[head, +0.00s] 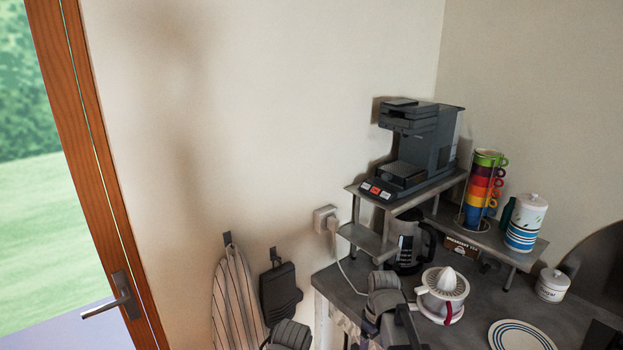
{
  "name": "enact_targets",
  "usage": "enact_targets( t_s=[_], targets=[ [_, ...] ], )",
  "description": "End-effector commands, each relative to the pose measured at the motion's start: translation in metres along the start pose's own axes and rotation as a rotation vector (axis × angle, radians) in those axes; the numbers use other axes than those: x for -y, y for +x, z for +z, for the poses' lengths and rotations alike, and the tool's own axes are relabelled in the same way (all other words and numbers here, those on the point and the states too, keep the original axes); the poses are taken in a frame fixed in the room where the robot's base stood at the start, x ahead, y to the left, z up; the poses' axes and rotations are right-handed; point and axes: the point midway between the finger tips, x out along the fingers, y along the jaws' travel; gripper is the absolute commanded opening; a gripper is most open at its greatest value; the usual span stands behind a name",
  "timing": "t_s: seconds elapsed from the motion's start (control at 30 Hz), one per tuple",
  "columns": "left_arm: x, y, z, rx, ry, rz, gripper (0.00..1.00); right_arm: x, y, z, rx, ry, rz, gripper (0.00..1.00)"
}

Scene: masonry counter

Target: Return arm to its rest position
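Two dark grey rounded parts at the bottom edge of the head view look like links of my own arms. One is at bottom centre-left, low against the wall. The other stands higher, in front of the counter's left end and left of the citrus juicer. No fingertips of either gripper can be made out, so whether they hold anything is hidden. The task names no object to handle.
A coffee machine (413,150) sits on a raised shelf (523,248), with stacked coloured mugs (484,184) and a striped canister (526,225). On the counter are the juicer (442,292), a small white jar (552,286) and a plate (519,337). A door (110,210) stands left.

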Motion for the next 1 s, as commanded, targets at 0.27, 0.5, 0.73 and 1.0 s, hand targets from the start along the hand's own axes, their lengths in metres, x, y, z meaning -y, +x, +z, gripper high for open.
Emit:
enact_targets(
  t_s=[0.27,0.5,0.73,1.0],
  targets=[
    [0.0,0.0,0.0,0.0,0.0,0.0,0.5,0.029,0.0,0.004,0.014,0.042,0.006,0.84],
    [0.0,0.0,0.0,0.0,0.0,0.0,0.5,0.066,0.0,0.012,0.032,0.103,0.019,0.84],
    [0.0,0.0,0.0,0.0,0.0,0.0,0.5,0.125,-0.001,0.033,0.058,0.213,0.048,0.84],
    [0.0,0.0,0.0,0.0,0.0,0.0,0.5,0.17,-0.001,0.053,0.073,0.322,0.083,0.84]
  ],
)
